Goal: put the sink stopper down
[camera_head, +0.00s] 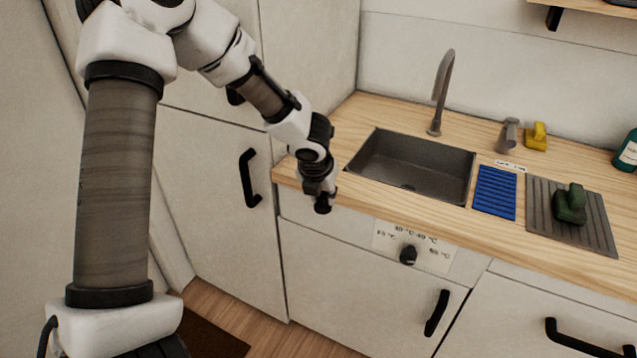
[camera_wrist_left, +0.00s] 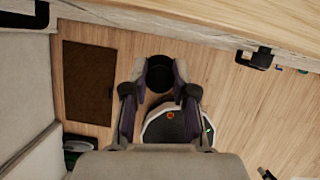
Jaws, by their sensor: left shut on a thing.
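The sink stopper (camera_wrist_left: 160,77) is a round black piece between the fingertips of my left gripper (camera_wrist_left: 160,72) in the left wrist view. In the head view, my left gripper (camera_head: 319,192) points down in front of the counter's front edge, left of and outside the sink (camera_head: 408,172). It is shut on the stopper, whose dark end (camera_head: 322,206) shows at the fingertips, hanging over the floor side. The sink basin is dark and looks empty, with a small drain in its floor. My right gripper is in neither view.
The wooden counter (camera_head: 320,150) carries a tap (camera_head: 441,95), a grey dispenser (camera_head: 507,135), a yellow object (camera_head: 536,136), a blue ribbed mat (camera_head: 495,192) and a grey drainer (camera_head: 590,225) with a green object (camera_head: 570,204). A black dial (camera_head: 408,255) and cabinet handles protrude below.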

